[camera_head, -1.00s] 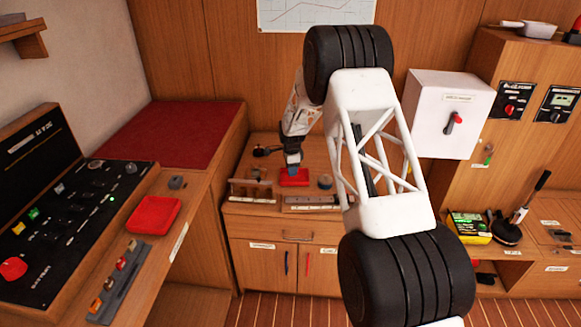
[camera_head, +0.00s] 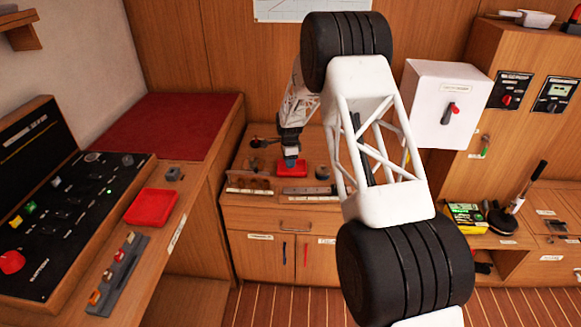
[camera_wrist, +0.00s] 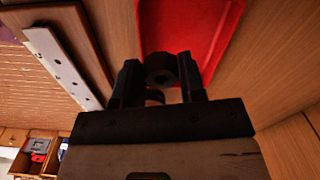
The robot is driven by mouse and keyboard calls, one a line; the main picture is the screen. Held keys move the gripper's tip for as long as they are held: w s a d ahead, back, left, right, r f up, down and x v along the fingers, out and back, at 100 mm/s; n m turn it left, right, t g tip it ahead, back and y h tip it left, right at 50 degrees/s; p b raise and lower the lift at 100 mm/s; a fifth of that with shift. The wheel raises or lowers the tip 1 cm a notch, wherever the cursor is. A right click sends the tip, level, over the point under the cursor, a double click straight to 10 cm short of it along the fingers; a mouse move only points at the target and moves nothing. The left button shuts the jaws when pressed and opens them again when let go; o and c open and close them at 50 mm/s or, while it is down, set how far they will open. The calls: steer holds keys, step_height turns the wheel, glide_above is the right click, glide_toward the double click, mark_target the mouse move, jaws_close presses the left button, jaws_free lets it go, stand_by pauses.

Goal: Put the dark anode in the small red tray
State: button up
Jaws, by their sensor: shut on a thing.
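The small red tray (camera_head: 298,171) lies on the wooden counter at the back. In the wrist view the red tray (camera_wrist: 190,20) fills the upper middle, just beyond the fingers. My gripper (camera_head: 290,163) points down at the tray, over its left part in the head view. In the wrist view my gripper (camera_wrist: 160,78) is shut on a dark round piece with a hole, the anode (camera_wrist: 160,68). The fingers and shadow hide part of it. The height of the anode above the tray is hard to tell.
A larger red tray (camera_head: 150,208) lies on the left console. A rack (camera_head: 248,184) and a pale metal strip (camera_head: 310,191) lie along the counter's front edge. A small round grey item (camera_head: 322,172) stands right of the small tray. Dark items (camera_head: 262,143) lie behind.

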steer(key=s+d, duration=0.1)
steer(key=s, duration=0.3)
steer(key=s+d+n, duration=0.1)
steer(key=s+d, duration=0.1)
steer(key=s, duration=0.2)
steer(key=s+d+n, duration=0.1)
steer(key=s, duration=0.4)
steer(key=shift+d+r, duration=0.2)
steer(key=shift+r, duration=0.15)
glide_above(290, 170)
steer(key=shift+f, duration=0.75)
stand_by(0.3)
steer(key=shift+f, duration=0.15)
steer(key=shift+f, duration=1.6)
steer(key=shift+f, duration=0.15)
steer(key=o, duration=0.7)
